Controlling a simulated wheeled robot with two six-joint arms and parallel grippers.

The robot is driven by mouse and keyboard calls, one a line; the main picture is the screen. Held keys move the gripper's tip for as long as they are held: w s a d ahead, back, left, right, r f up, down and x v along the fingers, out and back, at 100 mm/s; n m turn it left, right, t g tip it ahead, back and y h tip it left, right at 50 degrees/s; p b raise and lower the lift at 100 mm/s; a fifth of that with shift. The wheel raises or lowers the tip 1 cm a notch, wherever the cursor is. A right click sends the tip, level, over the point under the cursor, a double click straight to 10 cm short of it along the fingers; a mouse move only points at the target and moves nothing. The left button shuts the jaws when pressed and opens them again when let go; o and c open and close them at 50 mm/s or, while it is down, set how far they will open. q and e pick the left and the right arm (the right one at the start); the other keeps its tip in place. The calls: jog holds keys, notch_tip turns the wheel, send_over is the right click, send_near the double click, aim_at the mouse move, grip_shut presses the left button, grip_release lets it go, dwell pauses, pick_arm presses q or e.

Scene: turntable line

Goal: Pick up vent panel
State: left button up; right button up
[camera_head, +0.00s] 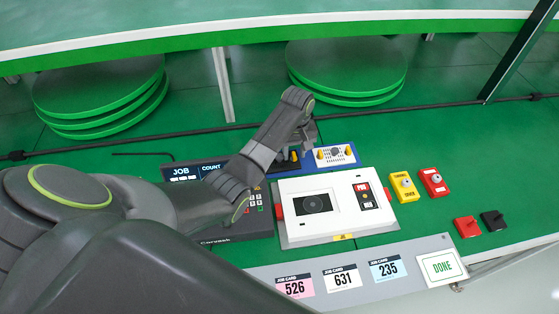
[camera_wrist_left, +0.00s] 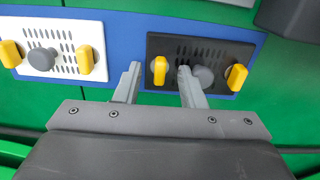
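Two vent panels lie side by side on a blue base. The black vent panel (camera_wrist_left: 188,48) has slots, a grey knob (camera_wrist_left: 205,76) and a yellow clip at each side. The white vent panel (camera_wrist_left: 67,37) has the same layout and also shows in the head view (camera_head: 325,160). My left gripper (camera_wrist_left: 160,78) is open and empty, its fingertips at the lower edge of the black panel, one on each side of the yellow clip nearer the white panel. I cannot tell whether they touch it. In the head view my left gripper (camera_head: 300,145) largely hides the black panel (camera_head: 290,165).
A white machine (camera_head: 348,222) with a round dark window stands in front of the panels. Yellow (camera_head: 404,187) and red (camera_head: 434,182) switch boxes are to its right. A JOB COUNT display (camera_head: 183,172) is left. Job cards (camera_head: 341,278) line the front. Stacked green discs (camera_head: 345,65) lie behind.

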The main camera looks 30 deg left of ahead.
pick_arm(q)
grip_shut()
dwell(0.3)
